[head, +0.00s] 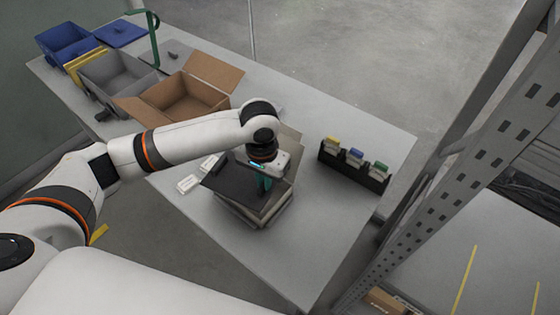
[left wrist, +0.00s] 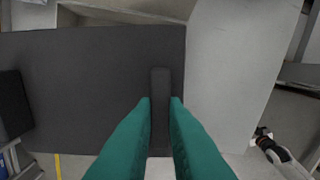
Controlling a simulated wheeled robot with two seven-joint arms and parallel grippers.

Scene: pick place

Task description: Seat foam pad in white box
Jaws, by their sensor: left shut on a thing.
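The foam pad (head: 226,184) is a flat dark grey sheet with a raised rib on top. In the left wrist view the pad (left wrist: 90,85) fills much of the left and middle. My left gripper (head: 264,186) has green fingers; they are shut on the rib, as the left wrist view (left wrist: 160,112) shows. The white box (head: 266,216) is under the pad in the head view, its opening mostly hidden by the pad and gripper. The pad covers the box's left part and reaches its left edge; I cannot tell the gap between them. My right gripper is out of view.
An open cardboard box (head: 188,98), a grey bin (head: 118,78) and a blue bin (head: 66,42) stand at the back left. A black rack (head: 352,170) with coloured-top items is at the right. Small white items (head: 188,184) lie left of the box. The table front (head: 300,255) is clear.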

